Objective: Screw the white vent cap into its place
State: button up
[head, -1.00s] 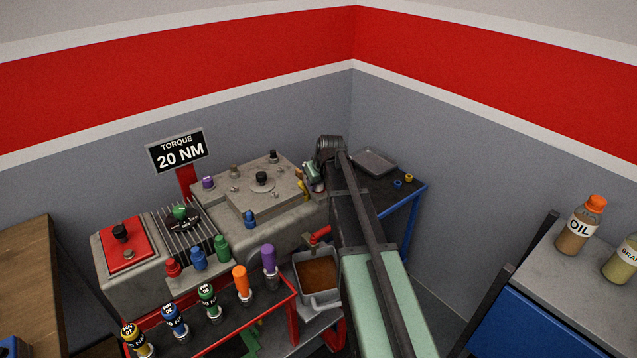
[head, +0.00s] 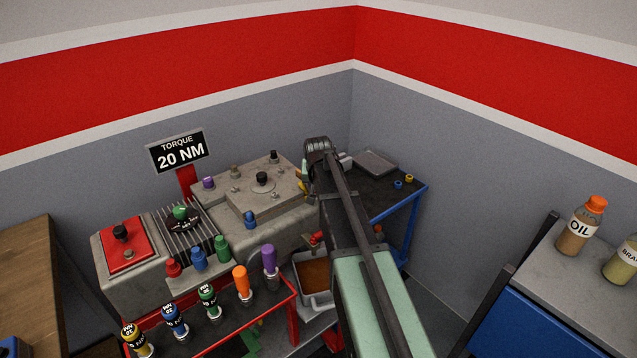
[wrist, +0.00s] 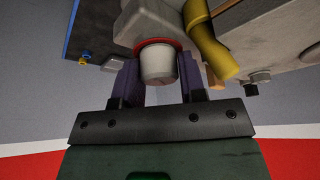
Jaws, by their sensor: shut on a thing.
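The white vent cap (wrist: 158,66) sits between the two fingers of my gripper (wrist: 159,80) in the wrist view, and the jaws are shut on it. A red ring (wrist: 154,43) shows at the cap's far end, up against a pale grey fitting (wrist: 152,18). The cap looks in line with this fitting; I cannot tell how deep it sits. In the head view my wrist is at the right end of the grey engine housing (head: 262,232), and I cannot make out the cap there.
A yellow pipe (wrist: 211,48) runs close beside the right finger. The dark cart (head: 385,205) at the right carries a grey tray (head: 375,162), a blue ring (head: 398,184) and a yellow ring (head: 409,178). A drain pan (head: 316,278) is below.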

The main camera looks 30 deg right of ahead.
jog(key=shift+m+g+h, duration=0.6)
jog(key=shift+m+h, duration=0.2)
jog(key=shift+m, duration=1.5)
jog(key=o, duration=0.8)
jog(key=shift+o, duration=0.2)
